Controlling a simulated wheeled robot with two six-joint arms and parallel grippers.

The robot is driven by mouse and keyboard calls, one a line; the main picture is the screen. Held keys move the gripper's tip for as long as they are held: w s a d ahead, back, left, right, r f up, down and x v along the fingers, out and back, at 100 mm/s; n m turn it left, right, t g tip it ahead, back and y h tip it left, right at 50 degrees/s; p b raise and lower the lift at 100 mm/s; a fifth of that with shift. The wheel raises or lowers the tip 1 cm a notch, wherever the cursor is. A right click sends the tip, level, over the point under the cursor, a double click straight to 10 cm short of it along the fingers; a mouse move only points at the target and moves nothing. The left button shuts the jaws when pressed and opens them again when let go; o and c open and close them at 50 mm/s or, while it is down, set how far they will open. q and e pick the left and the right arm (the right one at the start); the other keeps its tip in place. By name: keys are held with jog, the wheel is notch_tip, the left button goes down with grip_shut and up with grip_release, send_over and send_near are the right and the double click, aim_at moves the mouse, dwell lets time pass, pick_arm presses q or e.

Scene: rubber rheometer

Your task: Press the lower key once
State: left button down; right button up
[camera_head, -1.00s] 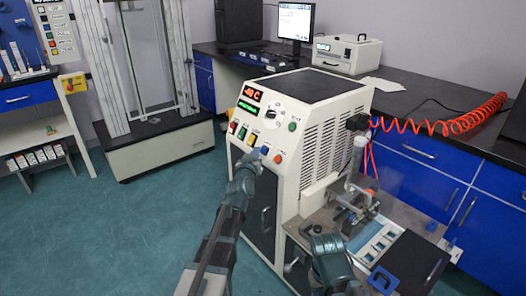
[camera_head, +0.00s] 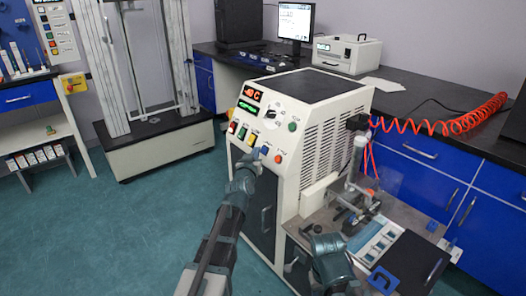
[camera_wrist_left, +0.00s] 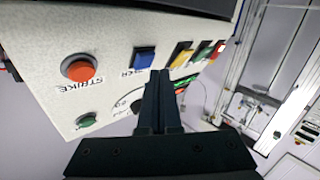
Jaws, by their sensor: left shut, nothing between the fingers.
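The lower key is the blue key (camera_wrist_left: 143,58) with a partly hidden label ending in "WER" in the left wrist view. It sits on the white front panel of the rheometer, and in the head view it is the small blue key (camera_head: 264,150). My left gripper (camera_head: 248,160) is just below and left of it in the head view. In the left wrist view its shut, empty fingers (camera_wrist_left: 160,78) reach up close to the key's lower right corner. I cannot tell whether they touch it. My right arm is at the lower middle; its fingers are not clear.
Yellow (camera_wrist_left: 180,54), green (camera_wrist_left: 204,50) and red keys stand beside the blue one. An orange-red round STRIKE button (camera_wrist_left: 78,68) is on its other side, with a green button (camera_wrist_left: 87,120) nearby. A steel side table (camera_head: 312,222) adjoins the machine. The floor on the left is clear.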

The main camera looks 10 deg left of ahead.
pick_arm(q)
jog(key=shift+w+d+f, duration=0.2)
jog(key=shift+w+d, duration=0.05)
jog(key=shift+w, duration=0.05)
jog(key=shift+w+d+f+b, duration=0.2)
jog(key=shift+w+d+b, duration=0.05)
jog(key=shift+w+b, duration=0.1)
dwell(0.8)
jog(key=shift+s+a+r+p, duration=0.4)
jog(key=shift+s+a, duration=0.05)
jog(key=shift+s, duration=0.2)
dwell(0.3)
jog(key=s+a+r+p, duration=0.2)
jog(key=s, duration=0.1)
jog(key=shift+s+a+r, duration=0.1)
jog(key=shift+s+a, duration=0.15)
jog(key=shift+a, duration=0.15)
dwell(0.6)
